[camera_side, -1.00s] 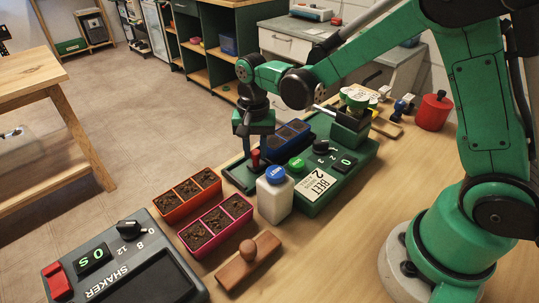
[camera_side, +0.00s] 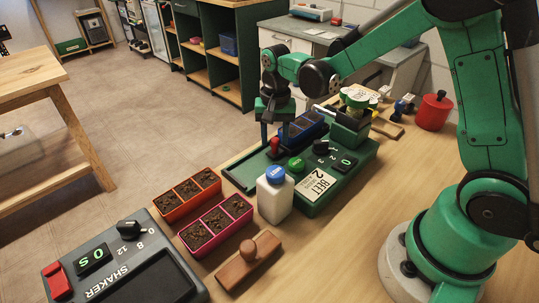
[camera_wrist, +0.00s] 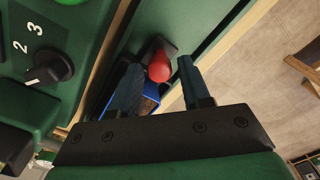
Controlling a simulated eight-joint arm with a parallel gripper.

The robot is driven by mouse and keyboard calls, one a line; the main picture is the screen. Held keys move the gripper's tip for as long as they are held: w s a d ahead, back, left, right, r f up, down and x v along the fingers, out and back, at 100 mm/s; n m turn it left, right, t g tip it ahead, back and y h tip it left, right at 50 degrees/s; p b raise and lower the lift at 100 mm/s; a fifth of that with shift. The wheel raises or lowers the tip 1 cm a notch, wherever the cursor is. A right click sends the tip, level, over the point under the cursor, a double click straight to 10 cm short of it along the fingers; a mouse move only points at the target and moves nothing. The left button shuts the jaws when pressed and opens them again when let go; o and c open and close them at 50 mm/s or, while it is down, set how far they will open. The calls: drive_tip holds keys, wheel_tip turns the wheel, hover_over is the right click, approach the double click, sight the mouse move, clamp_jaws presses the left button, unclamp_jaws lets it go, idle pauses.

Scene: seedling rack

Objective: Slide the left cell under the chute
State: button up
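The blue tray (camera_side: 309,132) of dark cells lies in the channel of the green seeder (camera_side: 345,172), its right end close to the hopper block (camera_side: 349,128). The chute outlet and the cells' exact position under it are hidden. A red knob (camera_side: 274,146) stands at the tray's left end; it also shows in the wrist view (camera_wrist: 159,67). My gripper (camera_side: 275,146) is low over the channel, with its two fingers apart on either side of the knob. In the wrist view, my gripper (camera_wrist: 160,68) shows gaps beside the knob; contact is unclear.
A white bottle with a blue cap (camera_side: 275,197) stands before the seeder. Orange (camera_side: 188,213) and magenta (camera_side: 238,207) soil trays, a wooden stamp (camera_side: 247,263) and a shaker (camera_side: 120,268) lie left. A red canister (camera_side: 434,112) stands right. The channel's left part is empty.

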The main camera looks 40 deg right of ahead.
drive_tip(key=shift+r, duration=2.7)
drive_tip(key=shift+r, duration=0.1)
drive_tip(key=shift+s+a+r, duration=0.1)
drive_tip(key=shift+s+r, duration=0.2)
drive_tip(key=s+a+r+n+t, duration=0.2)
drive_tip(key=s+r+n+t, duration=0.1)
drive_tip(key=s+n+t, duration=0.4)
drive_tip(key=shift+s+a+r+n, duration=0.3)
drive_tip(key=shift+s+r+n, duration=0.1)
drive_tip(key=shift+s+n, duration=0.65)
